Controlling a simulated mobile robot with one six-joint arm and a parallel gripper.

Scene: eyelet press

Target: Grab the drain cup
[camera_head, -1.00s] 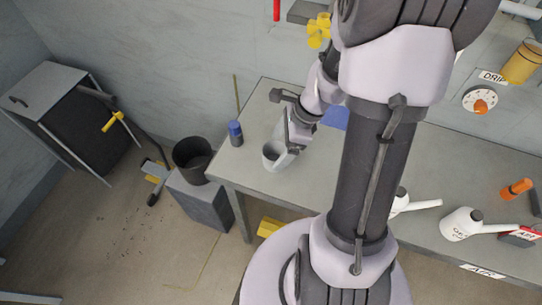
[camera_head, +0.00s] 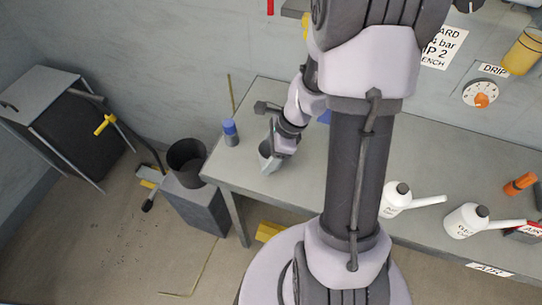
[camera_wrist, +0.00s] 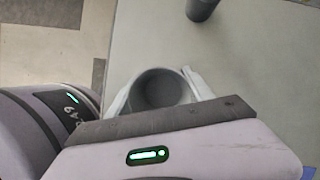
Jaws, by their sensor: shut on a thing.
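The drain cup (camera_head: 266,158) is a grey open-topped cup near the left end of the bench. My gripper (camera_head: 272,150) is shut on it and hides part of its near side in the head view. In the wrist view the cup (camera_wrist: 160,90) appears between the two pale fingers of my gripper (camera_wrist: 158,92), its round mouth and dark empty-looking inside facing the camera. In the head view the cup looks somewhat tilted. Whether its base touches the bench I cannot tell.
A blue-capped bottle (camera_head: 230,133) stands left of the cup on the bench (camera_head: 240,180). A black bucket (camera_head: 187,160) sits on a grey block beyond the bench's left end. White oil cans (camera_head: 398,198) and an orange tool (camera_head: 520,184) are to the right.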

